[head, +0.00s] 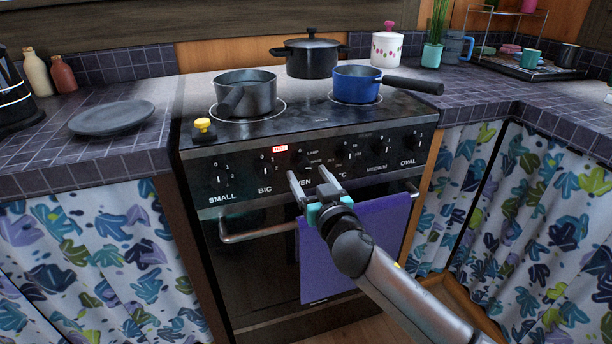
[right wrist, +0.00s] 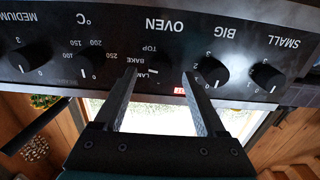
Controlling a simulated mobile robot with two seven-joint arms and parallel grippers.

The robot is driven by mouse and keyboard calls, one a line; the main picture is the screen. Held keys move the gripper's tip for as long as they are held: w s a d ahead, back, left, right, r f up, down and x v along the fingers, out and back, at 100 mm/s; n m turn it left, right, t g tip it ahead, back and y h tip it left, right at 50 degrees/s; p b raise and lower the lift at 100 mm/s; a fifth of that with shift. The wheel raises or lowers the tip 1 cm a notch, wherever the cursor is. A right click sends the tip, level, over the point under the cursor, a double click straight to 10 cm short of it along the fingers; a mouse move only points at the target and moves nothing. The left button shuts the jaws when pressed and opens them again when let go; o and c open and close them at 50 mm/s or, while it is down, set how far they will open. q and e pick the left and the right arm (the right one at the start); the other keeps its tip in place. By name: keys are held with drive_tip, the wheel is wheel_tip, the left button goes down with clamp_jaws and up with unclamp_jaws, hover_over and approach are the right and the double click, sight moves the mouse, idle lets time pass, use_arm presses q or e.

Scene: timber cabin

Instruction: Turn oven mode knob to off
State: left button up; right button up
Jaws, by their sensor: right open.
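The black stove (head: 290,215) has a front panel with a row of black knobs. The oven mode knob (head: 309,169) is above the word OVEN, near LAMP and BAKE labels, and is partly hidden by my gripper. My left gripper is not in view.
The big burner knob (right wrist: 212,72) and temperature knob (right wrist: 90,64) flank the fingers. A small red display (head: 280,148) is close by. A purple towel (head: 345,250) hangs on the oven handle (head: 250,234) below. Pots, including a blue pan (head: 357,88), stand on top.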

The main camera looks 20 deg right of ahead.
drive_tip(key=shift+w, duration=1.1)
clamp_jaws()
